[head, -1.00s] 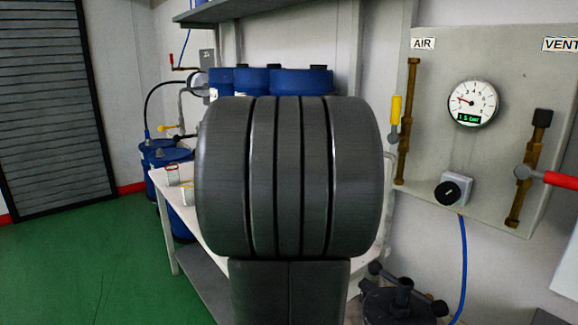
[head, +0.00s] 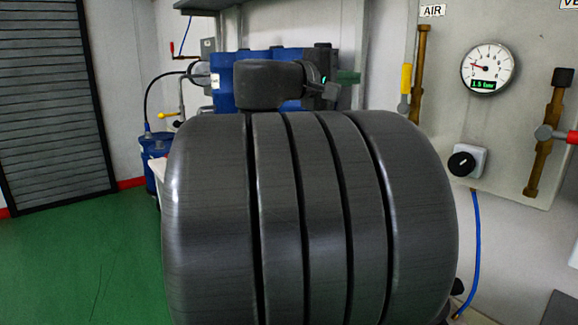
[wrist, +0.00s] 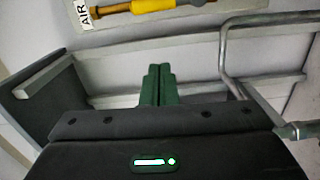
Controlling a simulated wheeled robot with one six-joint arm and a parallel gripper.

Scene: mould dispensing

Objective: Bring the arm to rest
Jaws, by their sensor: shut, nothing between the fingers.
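My gripper (head: 347,77) shows in the head view above the bulk of my dark arm, pointing right, with green fingers and a small green light on its body. In the wrist view my gripper's two green fingers (wrist: 158,85) lie side by side, closed together with nothing between them. The fingers are apart from the wall panel (head: 520,150). My arm's large rounded dark links fill the middle of the head view and hide much of what is behind them.
Blue drums (head: 228,85) stand behind my arm, with another blue drum (head: 155,150) at left. The panel carries a gauge (head: 487,68), a yellow-handled valve (head: 406,80) and a black knob (head: 463,162). A blue hose (head: 476,245) hangs below. Green floor (head: 70,260) at left is clear.

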